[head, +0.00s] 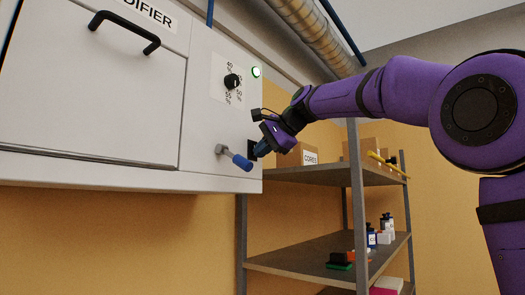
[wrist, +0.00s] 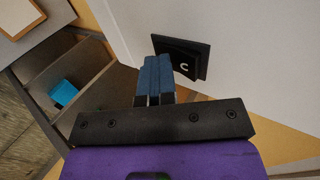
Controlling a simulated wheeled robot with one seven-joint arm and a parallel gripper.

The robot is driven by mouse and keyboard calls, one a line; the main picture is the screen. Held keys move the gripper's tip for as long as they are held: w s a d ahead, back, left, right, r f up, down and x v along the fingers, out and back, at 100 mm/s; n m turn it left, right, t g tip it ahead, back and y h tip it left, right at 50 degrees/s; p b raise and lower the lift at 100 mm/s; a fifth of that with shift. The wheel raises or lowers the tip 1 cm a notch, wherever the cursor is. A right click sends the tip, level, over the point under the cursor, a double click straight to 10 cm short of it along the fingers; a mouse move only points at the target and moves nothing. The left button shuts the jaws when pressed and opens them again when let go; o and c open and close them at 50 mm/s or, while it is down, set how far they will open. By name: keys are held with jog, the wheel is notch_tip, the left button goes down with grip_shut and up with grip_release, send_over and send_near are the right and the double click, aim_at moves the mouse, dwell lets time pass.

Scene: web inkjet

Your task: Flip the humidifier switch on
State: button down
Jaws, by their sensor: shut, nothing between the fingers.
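The humidifier is a white wall cabinet (head: 205,125) with a label whose visible part reads "DIFIER". Its switch, a black rocker with a pale mark on a black plate, shows in the wrist view (wrist: 183,57). In the head view only a dark edge shows by the fingertips. My gripper (head: 261,150) is shut and empty, with its blue fingers close to the switch near the cabinet's right edge. In the wrist view the fingertips (wrist: 155,68) lie just left of the rocker. I cannot tell whether they touch it.
Above are a black dial (head: 232,81) and a lit green lamp (head: 256,72). A black door handle (head: 124,32) is further left. A shelf rack (head: 330,245) with boxes and bottles stands right.

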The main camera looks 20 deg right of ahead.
jog(key=shift+r, duration=0.15)
jog(key=shift+r, duration=0.7)
jog(key=f+v, duration=0.1)
jog(key=v, duration=1.2)
jog(key=shift+s+d, duration=0.3)
jog(key=shift+s, duration=0.25)
jog(key=shift+r, duration=0.15)
